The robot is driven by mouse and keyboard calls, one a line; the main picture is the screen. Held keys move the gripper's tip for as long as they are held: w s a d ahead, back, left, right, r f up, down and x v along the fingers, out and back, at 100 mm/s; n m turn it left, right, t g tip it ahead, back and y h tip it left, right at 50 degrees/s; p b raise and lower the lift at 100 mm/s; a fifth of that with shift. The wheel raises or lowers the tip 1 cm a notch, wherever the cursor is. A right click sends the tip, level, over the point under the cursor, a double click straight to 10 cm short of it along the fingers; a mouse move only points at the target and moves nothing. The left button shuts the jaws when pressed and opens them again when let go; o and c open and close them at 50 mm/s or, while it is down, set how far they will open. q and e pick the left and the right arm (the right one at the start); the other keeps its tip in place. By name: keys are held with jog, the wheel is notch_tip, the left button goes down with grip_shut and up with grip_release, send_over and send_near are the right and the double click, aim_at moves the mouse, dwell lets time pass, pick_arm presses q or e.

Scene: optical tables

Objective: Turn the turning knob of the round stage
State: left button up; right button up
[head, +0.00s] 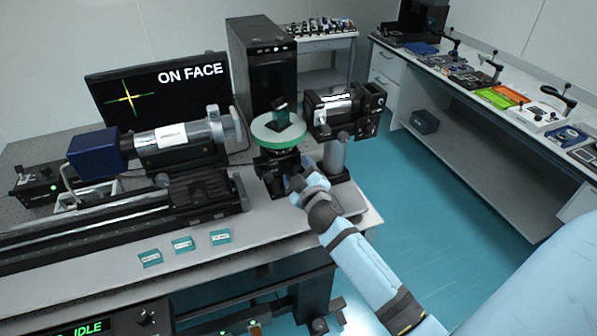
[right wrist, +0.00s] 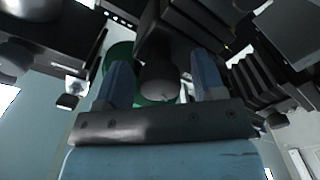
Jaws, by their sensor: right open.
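The round stage (head: 272,136) has a green and white disc on a dark mount near the table's front right. A small dark block with a glossy face (head: 282,114) stands on the disc. My right gripper (head: 292,178) is at the front of the mount, below the disc. In the right wrist view its two blue fingers are apart, one on each side of a dark rounded knob (right wrist: 160,82). I cannot tell whether either finger touches it. The fingers hide the knob in the head view. My left gripper is not in view.
A camera-like unit on a post (head: 335,112) stands close right of the stage. A blue and silver tube instrument (head: 165,138) is at the left, above a long dark rail (head: 110,220). A monitor (head: 155,95) reads ON FACE. Small teal labelled blocks (head: 182,244) lie at the front.

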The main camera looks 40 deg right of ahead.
jog(key=shift+s+a+f, duration=0.15)
jog(key=shift+s, duration=0.4)
jog(key=b+v, duration=0.2)
jog(key=v, duration=1)
jog(key=shift+s+b, duration=0.35)
jog(key=shift+s, duration=0.05)
jog(key=s+a+f+m+g+y+p, duration=0.1)
jog(key=s+a+f+g+y+p, duration=0.1)
jog(key=s+a+f, duration=0.4)
jog(key=s+a+f+m+g+y+p, duration=0.1)
jog(key=s+a+f+g+y+p, duration=0.1)
jog(key=s+a+f+g+y, duration=0.2)
jog(key=s+a+f+y, duration=0.1)
jog(key=s+a+f, duration=0.2)
jog(key=f, duration=0.4)
jog(key=shift+s+a+f+m+y, duration=0.3)
jog(key=shift+a+m, duration=0.1)
